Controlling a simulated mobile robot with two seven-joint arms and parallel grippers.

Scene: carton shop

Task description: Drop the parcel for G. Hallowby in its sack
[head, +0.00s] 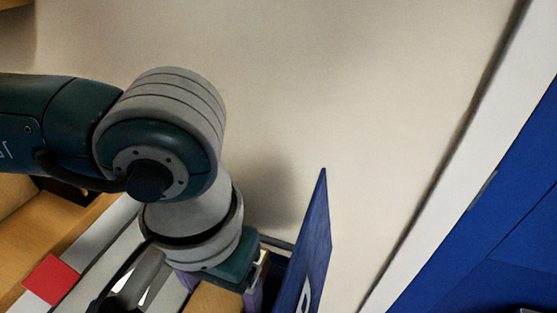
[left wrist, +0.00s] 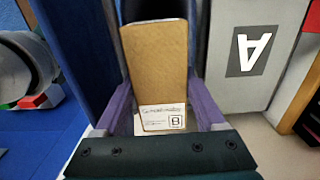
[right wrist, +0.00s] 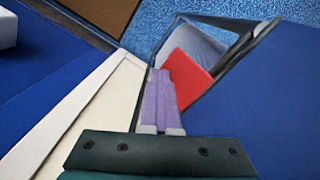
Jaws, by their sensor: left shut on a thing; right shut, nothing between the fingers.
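My left gripper (left wrist: 165,120) is shut on a brown cardboard parcel (left wrist: 155,65), held between its purple fingers. The parcel carries a white label (left wrist: 162,118) with a boxed letter B; the name on it is too small to read surely. In the head view my left gripper (head: 222,296) points down beside a blue panel (head: 308,255), with part of the parcel showing. In the left wrist view a grey surface, perhaps a sack (left wrist: 245,90), bears a dark sign with an upside-down A. My right gripper (right wrist: 162,125) is shut and empty.
In the right wrist view a red piece (right wrist: 187,78) and a dark-framed opening lie beyond the fingers, with blue surfaces (right wrist: 265,95) at both sides. The head view shows a red square (head: 52,280) at lower left and a pale floor (head: 350,80).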

